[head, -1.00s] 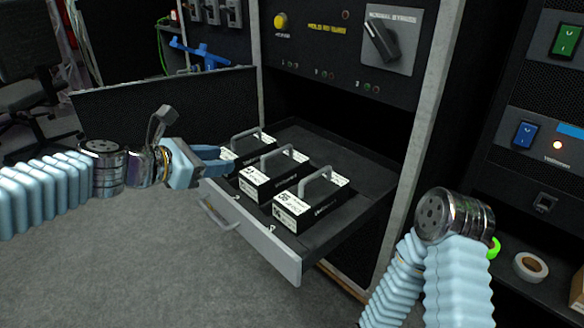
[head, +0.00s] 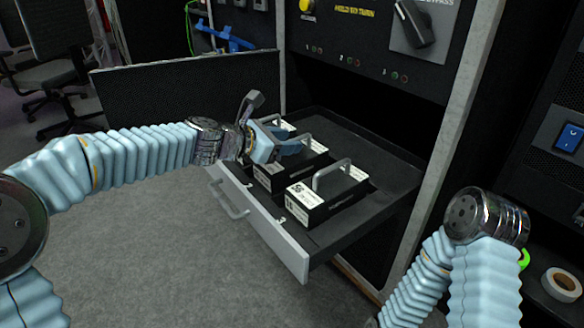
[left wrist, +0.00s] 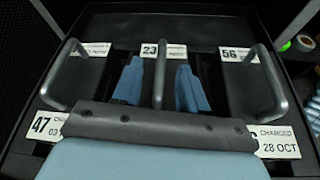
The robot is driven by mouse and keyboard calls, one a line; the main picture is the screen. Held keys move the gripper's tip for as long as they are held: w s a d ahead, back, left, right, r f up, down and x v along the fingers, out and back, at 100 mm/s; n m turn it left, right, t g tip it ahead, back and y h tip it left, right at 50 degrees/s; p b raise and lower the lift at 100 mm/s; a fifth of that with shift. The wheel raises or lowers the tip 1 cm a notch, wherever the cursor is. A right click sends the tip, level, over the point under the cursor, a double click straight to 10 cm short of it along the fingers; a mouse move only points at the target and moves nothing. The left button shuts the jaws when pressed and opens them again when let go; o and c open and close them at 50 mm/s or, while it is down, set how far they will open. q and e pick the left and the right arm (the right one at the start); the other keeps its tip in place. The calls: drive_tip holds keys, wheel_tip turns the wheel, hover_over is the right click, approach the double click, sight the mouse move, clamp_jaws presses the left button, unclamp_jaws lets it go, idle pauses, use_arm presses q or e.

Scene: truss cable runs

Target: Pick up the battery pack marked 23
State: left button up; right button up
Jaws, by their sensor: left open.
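The battery pack marked 23 (left wrist: 149,50) is the middle of three dark packs in the left wrist view. Its grey handle stands up between the two blue fingers of my open left gripper (left wrist: 160,88), one on each side. In the head view the middle pack (head: 300,172) sits in the open drawer, partly hidden by my left gripper (head: 281,147). My right arm shows at the lower right of the head view, but its gripper does not show.
A pack marked 47 (left wrist: 75,72) stands to the left and one marked 56 (left wrist: 250,90) to the right in the left wrist view, both with raised handles. The drawer (head: 265,225) sticks out of the rack. A tape roll (head: 562,283) lies at the right.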

use_arm(q)
drive_tip(key=shift+x, duration=1.25)
clamp_jaws()
idle(0.4)
drive_tip(key=shift+r, duration=0.2)
